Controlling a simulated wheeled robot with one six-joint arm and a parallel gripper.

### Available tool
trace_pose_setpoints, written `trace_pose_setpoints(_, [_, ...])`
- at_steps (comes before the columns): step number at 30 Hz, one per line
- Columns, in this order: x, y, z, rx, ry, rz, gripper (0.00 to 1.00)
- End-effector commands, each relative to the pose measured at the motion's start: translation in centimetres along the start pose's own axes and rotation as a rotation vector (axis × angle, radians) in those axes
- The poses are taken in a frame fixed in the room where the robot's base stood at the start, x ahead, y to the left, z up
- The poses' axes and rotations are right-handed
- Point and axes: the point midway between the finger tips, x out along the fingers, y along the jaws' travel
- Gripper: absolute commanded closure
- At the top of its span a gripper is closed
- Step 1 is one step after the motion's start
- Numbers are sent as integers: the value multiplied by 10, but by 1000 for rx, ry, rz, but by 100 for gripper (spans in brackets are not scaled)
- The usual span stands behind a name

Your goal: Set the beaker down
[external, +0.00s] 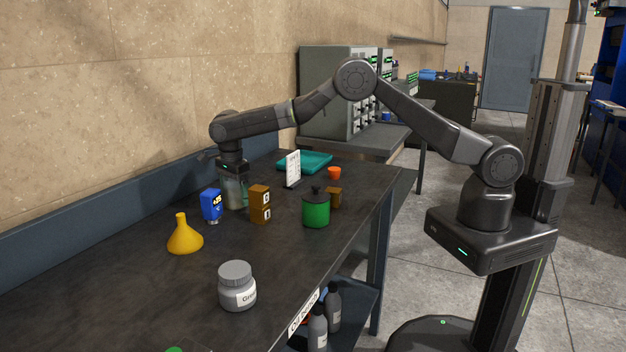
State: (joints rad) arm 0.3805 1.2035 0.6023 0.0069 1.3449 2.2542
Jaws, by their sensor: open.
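The beaker (235,197), a clear, pale vessel, stands upright on the dark bench (120,290) near the wall side. My gripper (233,180) points straight down over it from the end of my arm. The jaws are open around or just above the beaker's upper part; the exact gap between fingers and glass is too small to tell. The beaker's base appears to rest on the bench top.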

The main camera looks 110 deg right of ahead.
Motion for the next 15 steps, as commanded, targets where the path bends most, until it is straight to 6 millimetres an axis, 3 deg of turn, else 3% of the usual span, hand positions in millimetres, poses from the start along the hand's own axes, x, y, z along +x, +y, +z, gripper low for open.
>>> trace_pose_setpoints(15, [-99,-1,0,0,-3,-3,20])
